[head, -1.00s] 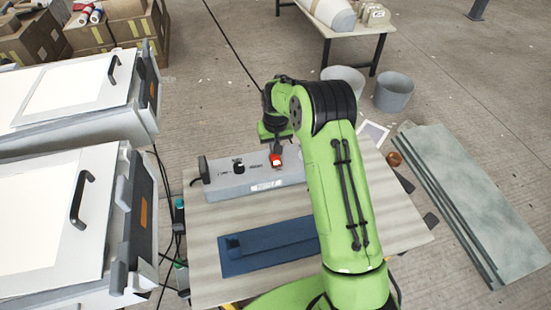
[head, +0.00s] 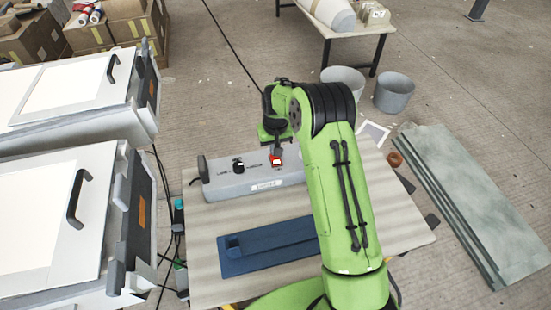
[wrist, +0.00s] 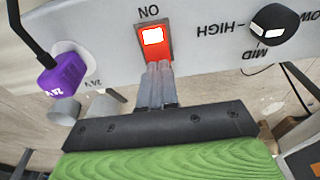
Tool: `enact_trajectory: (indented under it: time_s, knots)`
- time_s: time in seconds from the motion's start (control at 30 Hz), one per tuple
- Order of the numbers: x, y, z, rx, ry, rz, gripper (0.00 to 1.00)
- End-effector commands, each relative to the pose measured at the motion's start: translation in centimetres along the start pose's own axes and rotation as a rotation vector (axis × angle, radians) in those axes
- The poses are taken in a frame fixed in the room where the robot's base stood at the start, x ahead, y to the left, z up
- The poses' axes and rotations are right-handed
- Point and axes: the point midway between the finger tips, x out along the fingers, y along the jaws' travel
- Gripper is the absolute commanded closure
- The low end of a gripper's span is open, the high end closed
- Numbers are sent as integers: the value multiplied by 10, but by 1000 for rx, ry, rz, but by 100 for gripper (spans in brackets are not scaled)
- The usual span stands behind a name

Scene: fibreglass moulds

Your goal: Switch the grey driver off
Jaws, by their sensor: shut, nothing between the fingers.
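The grey driver (head: 225,183) is a long grey box lying on the table, partly hidden behind my arm in the head view. Its red rocker switch (wrist: 153,39) has a lit white patch, with "ON" printed beside it in the wrist view. A black knob (wrist: 274,24) marked LOW, MID and HIGH sits to one side, and a purple plug (wrist: 62,72) sits on the other. My gripper (wrist: 157,70) is shut and empty, its fingertips at the lower edge of the switch. Whether they touch it I cannot tell.
A dark blue tray-like piece (head: 265,252) lies on the table (head: 205,225) in front of the driver. White-topped cabinets (head: 50,220) stand at left. Grey slabs (head: 475,200) lie on the floor at right, and grey bins (head: 393,93) stand behind the table.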

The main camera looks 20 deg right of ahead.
Motion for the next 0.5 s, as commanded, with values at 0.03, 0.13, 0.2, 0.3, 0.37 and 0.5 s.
enact_trajectory:
  time_s: [0.03, 0.13, 0.2, 0.3, 0.37, 0.5]
  knots:
    - [1, 0, 0, 0, 0, 0, 100]
    - [3, 0, 1, 0, -1, 0, 100]
    - [4, 0, 1, 0, -1, 0, 100]
    - [3, 0, 1, 0, -1, 0, 100]
    - [0, 0, 0, 0, -1, 0, 100]
    - [-14, 0, -2, 0, 0, 0, 100]
